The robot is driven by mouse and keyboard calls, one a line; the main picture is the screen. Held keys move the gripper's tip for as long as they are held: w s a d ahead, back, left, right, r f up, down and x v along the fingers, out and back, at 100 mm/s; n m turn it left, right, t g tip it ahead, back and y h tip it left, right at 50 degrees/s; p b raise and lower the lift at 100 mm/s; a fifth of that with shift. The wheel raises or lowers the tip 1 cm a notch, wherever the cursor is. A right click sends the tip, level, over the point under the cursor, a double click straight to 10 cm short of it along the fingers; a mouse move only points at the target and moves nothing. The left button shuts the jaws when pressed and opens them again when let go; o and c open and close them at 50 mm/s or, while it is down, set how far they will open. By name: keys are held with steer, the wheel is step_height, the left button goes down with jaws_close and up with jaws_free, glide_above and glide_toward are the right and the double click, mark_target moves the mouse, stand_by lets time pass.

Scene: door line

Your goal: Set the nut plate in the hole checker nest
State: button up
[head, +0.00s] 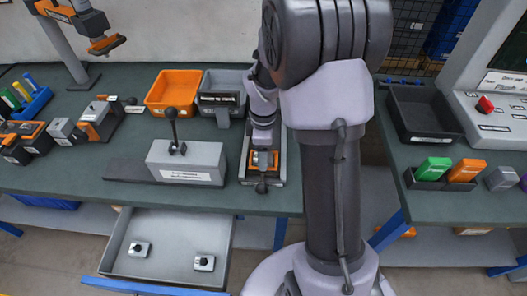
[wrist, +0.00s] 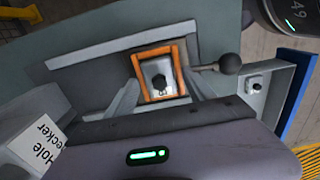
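The nest (wrist: 176,54) is an orange square frame on a grey fixture; in the head view its orange part (head: 264,158) shows below my wrist. A pale nut plate (wrist: 158,72) with a dark knob lies inside the frame in the wrist view, seemingly level. My gripper (wrist: 161,84) is open, its two grey fingers apart on either side of the plate, with no visible contact. In the head view my gripper (head: 263,145) is over the fixture, its fingertips hard to make out. Two more nut plates, left (head: 139,249) and right (head: 204,263), lie in the open drawer.
A ball-ended handle (wrist: 230,64) sticks out from the nest fixture towards the bench front. A grey box with a black lever (head: 187,162) stands left of it. Orange (head: 173,91) and grey (head: 226,83) bins stand behind. The drawer (head: 165,228) juts out in front.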

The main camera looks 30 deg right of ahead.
step_height(320, 180, up, 13)
steer(key=p, duration=0.6)
steer(key=s+a+r+m+t, duration=0.3)
steer(key=s+a+r+m, duration=0.4)
steer(key=r, duration=0.3)
steer(key=s+a+r+m+t+y, duration=0.2)
steer(key=s+a+r+m, duration=0.1)
steer(key=s+a+m, duration=0.5)
steer(key=shift+s+a+r+m+t, duration=0.2)
steer(key=shift+s+a+m+t, duration=0.3)
steer(key=shift+s, duration=0.6)
steer(key=shift+a, duration=0.15)
